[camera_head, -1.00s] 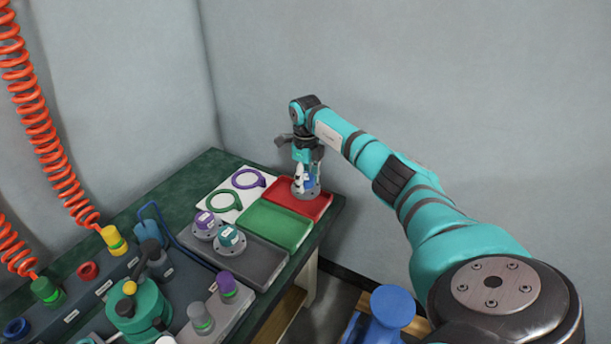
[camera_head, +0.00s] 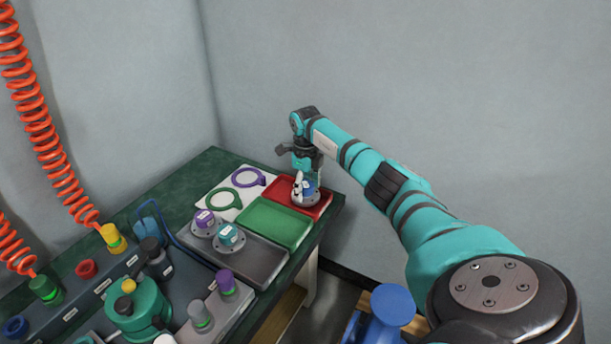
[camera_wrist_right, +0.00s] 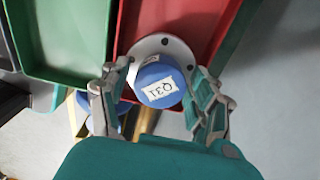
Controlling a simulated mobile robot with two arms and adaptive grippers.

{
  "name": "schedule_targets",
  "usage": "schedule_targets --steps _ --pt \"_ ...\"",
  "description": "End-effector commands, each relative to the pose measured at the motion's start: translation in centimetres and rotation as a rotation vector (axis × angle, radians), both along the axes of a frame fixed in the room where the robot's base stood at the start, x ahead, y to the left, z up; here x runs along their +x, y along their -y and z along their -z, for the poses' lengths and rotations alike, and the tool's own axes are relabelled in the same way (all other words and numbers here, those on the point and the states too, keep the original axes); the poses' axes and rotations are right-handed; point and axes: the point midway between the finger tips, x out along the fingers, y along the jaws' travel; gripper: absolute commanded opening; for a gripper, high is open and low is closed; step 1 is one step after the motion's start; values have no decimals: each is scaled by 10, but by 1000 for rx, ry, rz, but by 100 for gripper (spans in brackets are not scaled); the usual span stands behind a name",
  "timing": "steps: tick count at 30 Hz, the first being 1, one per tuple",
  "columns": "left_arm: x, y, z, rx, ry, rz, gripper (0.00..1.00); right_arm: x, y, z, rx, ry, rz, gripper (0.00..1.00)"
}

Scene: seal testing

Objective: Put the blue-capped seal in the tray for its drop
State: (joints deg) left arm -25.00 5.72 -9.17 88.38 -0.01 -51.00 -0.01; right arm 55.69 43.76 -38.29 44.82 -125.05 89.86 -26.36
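The blue-capped seal (camera_head: 305,197), a grey flanged disc with a blue cap, is low over or on the floor of the red tray (camera_head: 325,207); I cannot tell whether it touches. In the right wrist view its labelled cap (camera_wrist_right: 160,85) sits between the two fingers of my right gripper (camera_wrist_right: 160,90), with the grey flange just beyond. The gripper (camera_head: 305,184) appears shut on the seal from above, though finger contact is hard to see. A green tray (camera_head: 275,225) lies beside the red one. My left gripper is not in view.
A grey tray (camera_head: 262,271) holds a purple-capped seal (camera_head: 204,222) and a teal-capped seal (camera_head: 231,238). A white board (camera_head: 222,185) with green and purple rings lies behind the green tray. The test rig (camera_head: 140,305) and orange hoses (camera_head: 45,140) are at left.

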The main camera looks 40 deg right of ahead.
Motion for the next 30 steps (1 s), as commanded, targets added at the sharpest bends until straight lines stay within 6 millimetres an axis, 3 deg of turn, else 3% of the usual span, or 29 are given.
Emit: schedule_targets --steps 11,14,24,30 --pt "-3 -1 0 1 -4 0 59 0 0 -3 0 0 0 69" --pt "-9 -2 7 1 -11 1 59 1 1 -16 -1 2 -1 69" --pt "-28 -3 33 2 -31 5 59 1 1 -89 -2 4 1 69" --pt "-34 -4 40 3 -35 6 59 0 0 -115 0 1 0 69"
